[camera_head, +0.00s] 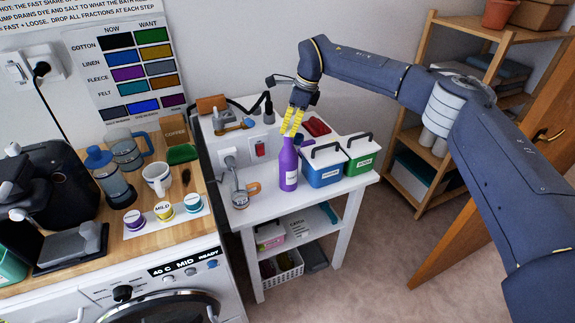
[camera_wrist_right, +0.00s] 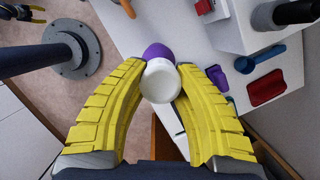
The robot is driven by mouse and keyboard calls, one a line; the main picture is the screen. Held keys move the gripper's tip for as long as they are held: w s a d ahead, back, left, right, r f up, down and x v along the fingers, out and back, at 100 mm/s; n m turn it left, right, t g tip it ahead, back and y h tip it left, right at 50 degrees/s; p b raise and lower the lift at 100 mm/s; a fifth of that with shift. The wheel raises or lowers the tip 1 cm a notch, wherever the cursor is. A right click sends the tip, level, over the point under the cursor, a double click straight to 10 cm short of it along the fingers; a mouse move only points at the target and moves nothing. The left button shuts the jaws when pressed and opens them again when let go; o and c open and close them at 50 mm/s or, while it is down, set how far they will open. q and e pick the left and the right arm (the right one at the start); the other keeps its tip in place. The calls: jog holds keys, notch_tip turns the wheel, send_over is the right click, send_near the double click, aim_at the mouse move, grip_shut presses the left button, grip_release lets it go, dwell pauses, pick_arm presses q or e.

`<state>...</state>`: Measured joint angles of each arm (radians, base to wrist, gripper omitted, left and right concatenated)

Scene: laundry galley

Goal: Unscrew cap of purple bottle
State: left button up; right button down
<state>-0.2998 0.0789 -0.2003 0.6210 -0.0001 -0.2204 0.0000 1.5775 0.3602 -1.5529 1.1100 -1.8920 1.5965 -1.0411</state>
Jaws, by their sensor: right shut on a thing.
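The purple bottle (camera_head: 288,167) stands upright on the white side table, left of two lidded boxes. My right gripper (camera_head: 293,125) reaches down over the bottle's top from above. In the right wrist view its yellow fingers (camera_wrist_right: 160,82) are closed on both sides of the round white cap (camera_wrist_right: 160,80). Part of the purple bottle (camera_wrist_right: 156,50) shows beyond the cap. In the head view the cap is largely hidden between the fingers.
A blue box (camera_head: 322,176) and a green box (camera_head: 357,162) stand close to the bottle's right. A red tray (camera_head: 316,127) lies behind. A washing machine (camera_head: 170,295) and wooden counter are at left.

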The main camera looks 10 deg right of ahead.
jog(key=shift+r, duration=0.3)
jog(key=shift+r, duration=1.9)
